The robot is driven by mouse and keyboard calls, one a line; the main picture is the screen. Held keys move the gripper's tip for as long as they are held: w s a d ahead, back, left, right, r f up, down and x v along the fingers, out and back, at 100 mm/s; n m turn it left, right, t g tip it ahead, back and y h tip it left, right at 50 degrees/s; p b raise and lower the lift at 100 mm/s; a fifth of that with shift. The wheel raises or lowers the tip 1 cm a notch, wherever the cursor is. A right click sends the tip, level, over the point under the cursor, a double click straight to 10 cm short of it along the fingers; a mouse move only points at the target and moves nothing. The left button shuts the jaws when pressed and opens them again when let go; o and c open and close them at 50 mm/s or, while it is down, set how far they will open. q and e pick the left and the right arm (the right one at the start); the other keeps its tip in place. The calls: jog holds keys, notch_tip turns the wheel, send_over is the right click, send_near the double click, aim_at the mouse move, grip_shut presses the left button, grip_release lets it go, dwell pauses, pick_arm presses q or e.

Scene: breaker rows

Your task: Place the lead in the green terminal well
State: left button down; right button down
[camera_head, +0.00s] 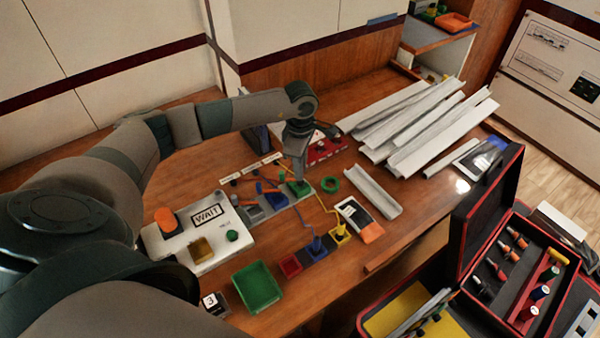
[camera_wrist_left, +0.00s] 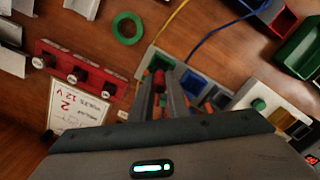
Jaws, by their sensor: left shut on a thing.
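My left gripper (camera_head: 300,180) points down at the terminal strip, at its green terminal well (camera_head: 301,188). In the left wrist view the gripper (camera_wrist_left: 162,98) is shut on the lead (camera_wrist_left: 158,78), a small reddish piece between the fingers. The green well (camera_wrist_left: 156,58) lies right at the fingertips there, partly covered by them. I cannot tell how deep the lead sits in it. A blue well (camera_head: 277,200) and a grey one sit beside it on the same strip. My right gripper is not in view.
A green ring (camera_head: 331,184), a white channel (camera_head: 373,192) and a red supply box (camera_head: 325,149) lie close by. A white WAIT panel (camera_head: 208,263) and green tray (camera_head: 257,287) stand left and in front.

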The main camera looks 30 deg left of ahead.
pick_arm(q)
notch_tip(320, 180, down, 3)
jog(key=shift+r+p, duration=0.2)
jog(key=shift+p, duration=0.4)
jog(key=shift+f, duration=0.15)
jog(key=shift+f+b, duration=0.15)
jog(key=shift+b, duration=0.15)
jog(key=c, duration=1.7)
grip_release()
jog(key=shift+r, duration=0.3)
